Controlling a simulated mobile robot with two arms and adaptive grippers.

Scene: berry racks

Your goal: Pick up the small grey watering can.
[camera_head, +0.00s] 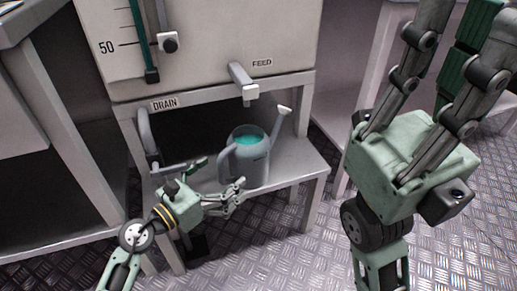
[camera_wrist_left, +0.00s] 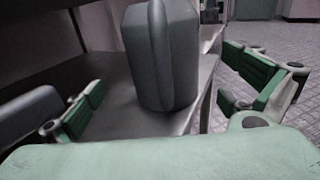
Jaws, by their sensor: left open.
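The small grey watering can (camera_head: 256,166) stands upright on the lower shelf (camera_head: 296,165) of a metal stand, under the tap marked FEED. Teal liquid shows in its open top, its spout points to the right and its handle faces left. My left gripper (camera_head: 222,178) is open just left of the can and in front of it. In the left wrist view the can (camera_wrist_left: 162,55) fills the middle beyond the open fingers (camera_wrist_left: 175,105), and they do not hold it. My right gripper (camera_head: 440,80) is raised at the right, its fingers pointing up; its fingertips are out of frame.
The FEED tap (camera_head: 243,82) hangs above the can. A grey DRAIN pipe (camera_head: 147,135) comes down left of my left gripper. The stand's front leg (camera_head: 313,204) is at the right. The tread-plate floor (camera_head: 290,250) is clear in front.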

